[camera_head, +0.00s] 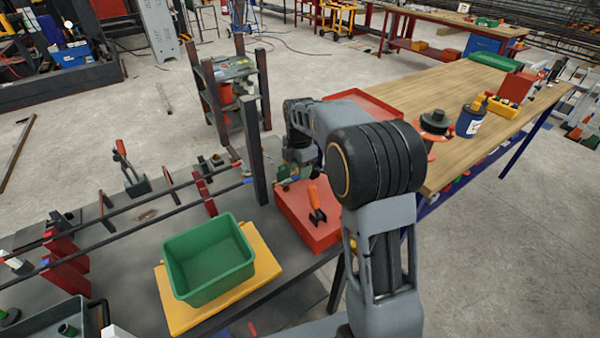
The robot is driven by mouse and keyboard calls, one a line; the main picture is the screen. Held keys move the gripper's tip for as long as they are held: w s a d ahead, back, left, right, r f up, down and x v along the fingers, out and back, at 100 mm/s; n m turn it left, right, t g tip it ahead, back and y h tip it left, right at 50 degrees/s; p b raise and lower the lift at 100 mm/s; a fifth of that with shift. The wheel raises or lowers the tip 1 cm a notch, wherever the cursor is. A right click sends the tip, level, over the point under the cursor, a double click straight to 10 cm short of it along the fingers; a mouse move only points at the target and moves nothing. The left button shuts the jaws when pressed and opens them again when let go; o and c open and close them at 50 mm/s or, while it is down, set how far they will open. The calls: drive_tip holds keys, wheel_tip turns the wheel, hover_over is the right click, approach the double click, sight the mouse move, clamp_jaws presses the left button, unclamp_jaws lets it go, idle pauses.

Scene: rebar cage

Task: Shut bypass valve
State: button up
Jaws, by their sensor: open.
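No part is clearly marked as the bypass valve. An orange handle with a dark forked base (316,204) stands on the red box (299,228) at the bench's right end; I cannot tell whether it is the valve. A small green and blue part (287,172) shows at the far edge of that box. My gripper (284,178) points down from my wrist near this part, beyond the orange handle. It is open, but its fingers are small and partly hidden, and I cannot tell whether they touch anything.
A green bin (208,262) sits on a yellow board (180,310) left of the red box. A dark upright post (254,155) stands close to my wrist. Long bars (130,204) run left. A wooden table (450,110) with tools stands right.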

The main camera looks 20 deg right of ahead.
drive_tip(key=shift+f, duration=0.9)
drive_tip(key=shift+c, duration=0.2)
clamp_jaws()
